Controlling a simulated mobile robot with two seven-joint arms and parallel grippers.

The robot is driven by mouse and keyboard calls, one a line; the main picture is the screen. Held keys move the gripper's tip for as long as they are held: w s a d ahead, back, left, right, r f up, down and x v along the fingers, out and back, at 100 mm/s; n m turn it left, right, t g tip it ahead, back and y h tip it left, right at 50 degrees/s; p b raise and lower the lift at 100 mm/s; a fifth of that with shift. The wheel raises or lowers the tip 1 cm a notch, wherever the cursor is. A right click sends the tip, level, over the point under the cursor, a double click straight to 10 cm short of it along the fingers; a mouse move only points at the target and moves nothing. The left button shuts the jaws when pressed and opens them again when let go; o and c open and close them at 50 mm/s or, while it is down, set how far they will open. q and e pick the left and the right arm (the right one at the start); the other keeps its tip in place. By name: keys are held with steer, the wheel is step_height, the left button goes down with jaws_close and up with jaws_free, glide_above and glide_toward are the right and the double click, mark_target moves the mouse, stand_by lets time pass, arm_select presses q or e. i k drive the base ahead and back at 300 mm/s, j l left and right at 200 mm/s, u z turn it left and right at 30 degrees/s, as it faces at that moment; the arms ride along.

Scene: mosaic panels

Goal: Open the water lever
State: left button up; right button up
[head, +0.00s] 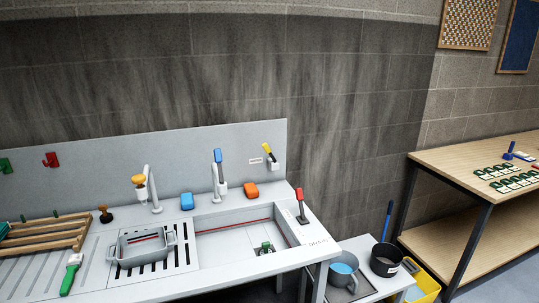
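Several levers show at the sink station, and I cannot tell for sure which is the water lever. A yellow-tipped lever (268,152) on the back panel tilts up to the left, beside a small white label (256,161) too small to read surely. A tap with a blue lever (218,158) stands behind the basin (240,216), its lever upright. A tap with an orange-yellow knob (138,180) stands to its left. A red-tipped lever (300,195) stands upright at the basin's right, near lettering that seems to read "DRAIN". Neither gripper is in view.
A grey tub (122,250) sits on the slotted drainboard. A wooden rack (75,226) and green-handled brush (72,273) are at left. Buckets (386,261) stand right; a wooden table (440,165) is beyond.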

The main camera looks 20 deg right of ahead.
mark_target(267, 149)
steer(key=i+l+u, duration=0.1)
steer(key=u, duration=0.55)
steer(key=i+l+u, duration=0.1)
steer(key=l+u, duration=0.2)
steer(key=l, duration=0.2)
steer(key=l+u, duration=0.3)
steer(key=l, duration=0.25)
